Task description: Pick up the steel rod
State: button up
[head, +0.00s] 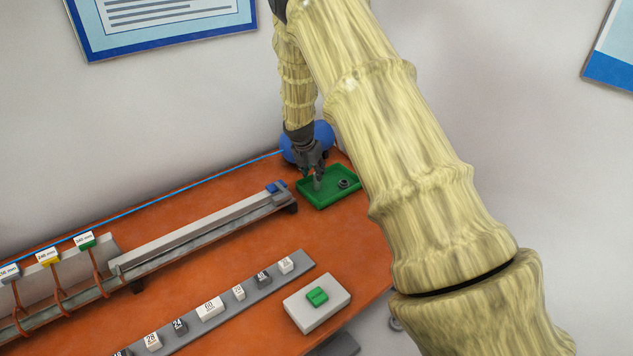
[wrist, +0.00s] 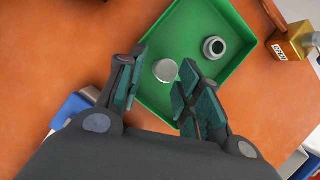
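The steel rod (wrist: 165,70) shows in the wrist view as a short grey cylinder, its round end facing the camera, inside the green tray (wrist: 190,25). My gripper (wrist: 160,76) is open, with one finger on each side of the rod. A gap shows on the left; on the right the finger is close to the rod, and I cannot tell whether it touches. In the head view my gripper (head: 318,174) points down over the tray (head: 330,203), and the rod is hard to make out behind the fingers.
A dark ring-shaped part (wrist: 214,47) lies in the tray, right of the rod. A brass-coloured block (wrist: 291,41) stands outside the tray. A long grey rail (head: 200,232), a strip of numbered blocks (head: 225,305) and a green-button box (head: 317,310) occupy the orange bench.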

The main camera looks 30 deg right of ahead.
jog(key=shift+w+d+f, duration=0.1)
jog(key=shift+w+f, duration=0.05)
jog(key=shift+f, duration=0.1)
jog(key=shift+s+d+f+p, duration=0.3)
jog(key=shift+s+f+p, duration=0.25)
jog(key=shift+p, duration=0.2)
jog(key=x, duration=0.3)
jog(key=shift+w+a+f+p, duration=0.1)
jog(key=shift+w+f+p, duration=0.1)
jog(key=shift+p, duration=0.15)
jog(key=shift+s+r, duration=0.15)
jog(key=shift+c, duration=0.8)
grip_shut()
